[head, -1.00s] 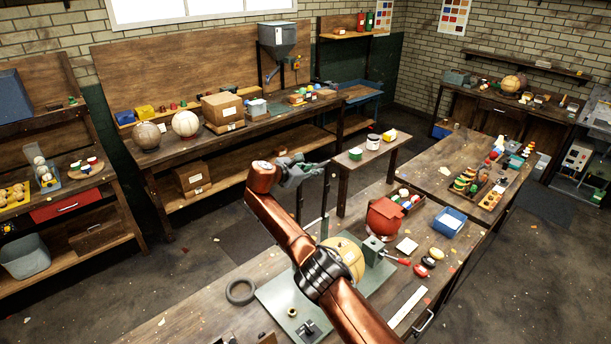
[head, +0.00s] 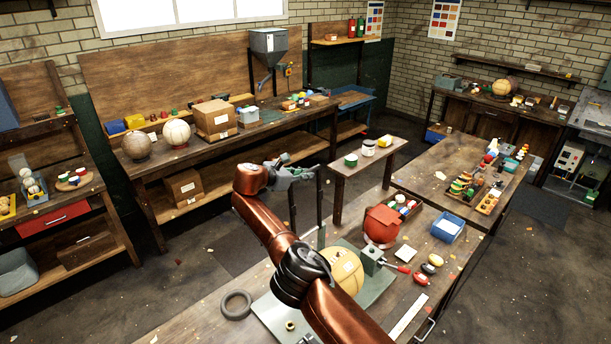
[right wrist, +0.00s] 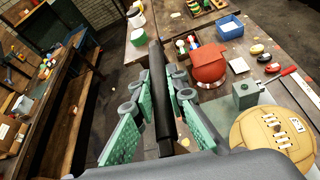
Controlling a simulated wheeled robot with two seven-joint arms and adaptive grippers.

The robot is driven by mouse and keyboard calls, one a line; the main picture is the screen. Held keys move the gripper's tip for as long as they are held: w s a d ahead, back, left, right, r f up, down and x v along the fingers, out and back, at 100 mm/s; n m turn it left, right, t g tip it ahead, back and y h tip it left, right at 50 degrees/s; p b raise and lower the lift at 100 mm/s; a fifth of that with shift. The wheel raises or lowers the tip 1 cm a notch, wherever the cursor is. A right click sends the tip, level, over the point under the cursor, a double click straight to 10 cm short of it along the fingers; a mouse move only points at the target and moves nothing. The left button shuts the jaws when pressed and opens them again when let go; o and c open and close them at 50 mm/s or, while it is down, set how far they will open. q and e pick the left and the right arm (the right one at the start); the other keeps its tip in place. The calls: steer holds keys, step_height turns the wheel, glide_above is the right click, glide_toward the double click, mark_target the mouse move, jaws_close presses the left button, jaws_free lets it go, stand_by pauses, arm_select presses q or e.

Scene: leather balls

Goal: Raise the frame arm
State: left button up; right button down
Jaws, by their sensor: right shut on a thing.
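My arm hides part of the frame's lower end. My left gripper is not in view.
A grey block (head: 370,260) with a red-handled tool stands beside the ball. A small side table (head: 367,160) with tins stands behind. The air above the bench is clear.

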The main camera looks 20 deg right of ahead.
steer(key=c, duration=1.9)
jaws_free()
steer(key=shift+a, duration=0.75)
steer(key=shift+s+a+r, duration=0.3)
steer(key=shift+s+a, duration=0.05)
steer(key=v, duration=0.9)
steer(key=shift+s+a+r, duration=0.2)
steer(key=shift+a+r, duration=0.05)
